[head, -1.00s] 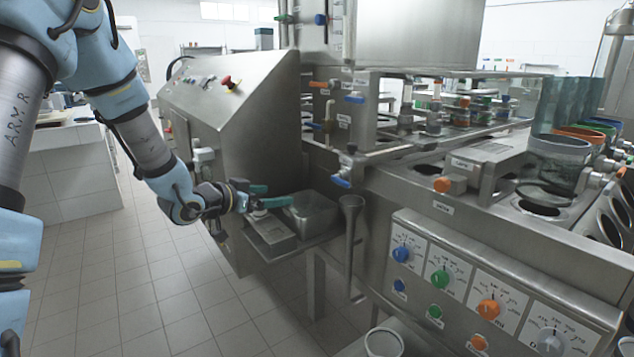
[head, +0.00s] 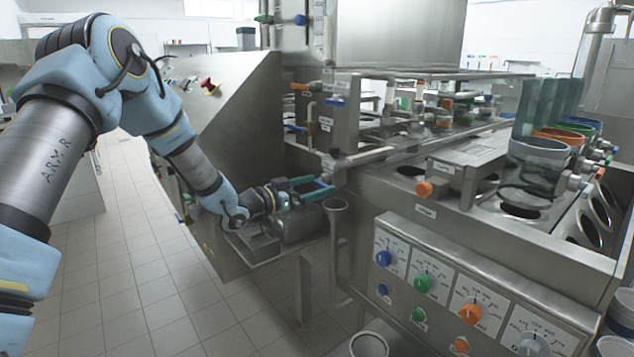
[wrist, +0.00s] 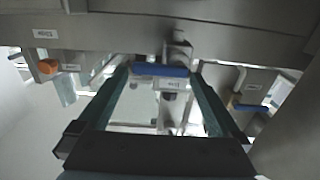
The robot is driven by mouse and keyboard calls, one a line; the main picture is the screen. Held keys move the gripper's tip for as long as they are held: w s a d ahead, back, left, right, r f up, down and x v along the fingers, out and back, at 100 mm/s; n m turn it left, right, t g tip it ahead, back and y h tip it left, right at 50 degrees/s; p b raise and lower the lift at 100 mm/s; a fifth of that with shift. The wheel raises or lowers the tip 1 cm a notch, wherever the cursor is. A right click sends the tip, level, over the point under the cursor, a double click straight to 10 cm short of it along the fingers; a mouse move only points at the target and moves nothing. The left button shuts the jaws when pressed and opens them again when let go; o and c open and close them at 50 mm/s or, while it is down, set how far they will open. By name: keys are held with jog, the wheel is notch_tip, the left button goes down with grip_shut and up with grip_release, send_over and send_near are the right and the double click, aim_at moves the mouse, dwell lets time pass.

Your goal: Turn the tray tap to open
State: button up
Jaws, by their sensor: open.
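In the wrist view, a tap with a flat blue handle (wrist: 160,70) lies crosswise between the tips of my two fingers, with a small label below it. The label is too blurred to read, so I cannot confirm it is the tray tap. In the wrist view my gripper (wrist: 160,76) has a finger on each side of the handle, with no clear contact. In the head view the fingers seem to cover this handle.
A metal funnel (head: 336,208) on a pipe stands just right of my fingers. The steel counter (head: 372,200) with a panel of coloured dials (head: 423,283) is to the right. In the wrist view an orange knob (wrist: 48,66) and another blue handle (wrist: 252,108) flank the tap.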

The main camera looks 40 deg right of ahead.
jog(key=shift+d, duration=0.45)
jog(key=c, duration=1.1)
